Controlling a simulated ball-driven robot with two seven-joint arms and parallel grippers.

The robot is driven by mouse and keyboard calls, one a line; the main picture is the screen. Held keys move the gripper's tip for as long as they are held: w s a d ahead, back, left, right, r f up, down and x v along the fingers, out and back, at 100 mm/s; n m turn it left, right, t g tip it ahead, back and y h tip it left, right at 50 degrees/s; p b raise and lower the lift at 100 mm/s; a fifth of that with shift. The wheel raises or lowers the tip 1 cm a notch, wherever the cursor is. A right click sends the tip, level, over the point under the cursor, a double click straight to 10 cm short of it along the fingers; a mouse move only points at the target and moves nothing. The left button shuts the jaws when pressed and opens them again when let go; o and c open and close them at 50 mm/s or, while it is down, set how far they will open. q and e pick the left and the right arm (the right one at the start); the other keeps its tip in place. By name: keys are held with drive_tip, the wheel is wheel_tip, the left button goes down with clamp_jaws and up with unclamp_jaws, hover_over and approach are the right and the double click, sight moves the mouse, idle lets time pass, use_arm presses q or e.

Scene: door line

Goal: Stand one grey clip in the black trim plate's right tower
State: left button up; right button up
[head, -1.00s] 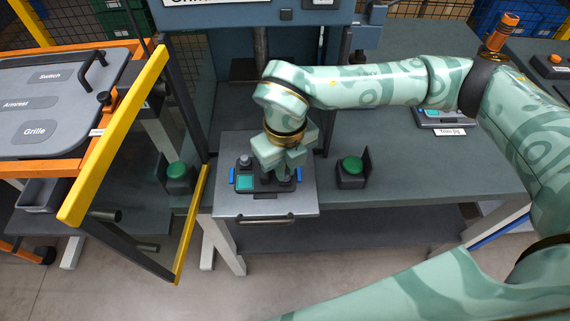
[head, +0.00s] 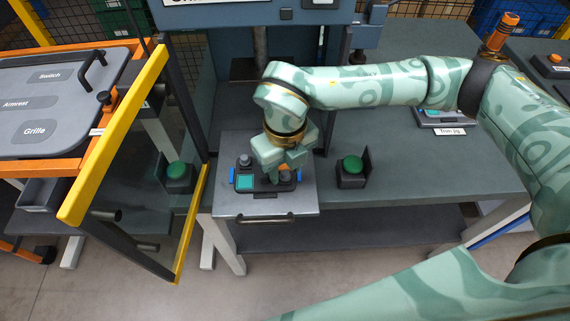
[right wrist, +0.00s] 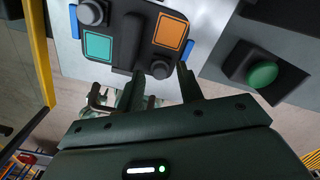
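A black plate (head: 264,192) lies on a grey tray under my right gripper (head: 279,178). The right wrist view shows it with a teal square (right wrist: 98,47), an orange square (right wrist: 171,30), a grey round knob (right wrist: 92,12) at upper left and a dark round knob (right wrist: 160,69) at lower right. My right gripper (right wrist: 160,82) is open, pointing down, its fingers apart with the dark knob between them in the picture. I cannot tell whether they touch it. I make out no separate grey clip. My left gripper is not in view.
A green button (head: 351,165) in a black housing stands right of the tray (head: 304,198). A yellow-edged glass door (head: 115,135) stands open at left. A trim jig (head: 436,116) sits farther right. The bench between is mostly clear.

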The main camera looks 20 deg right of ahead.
wheel_tip(320, 180, up, 16)
drive_tip(key=p, duration=0.2)
drive_tip(key=shift+r, duration=0.15)
idle(0.4)
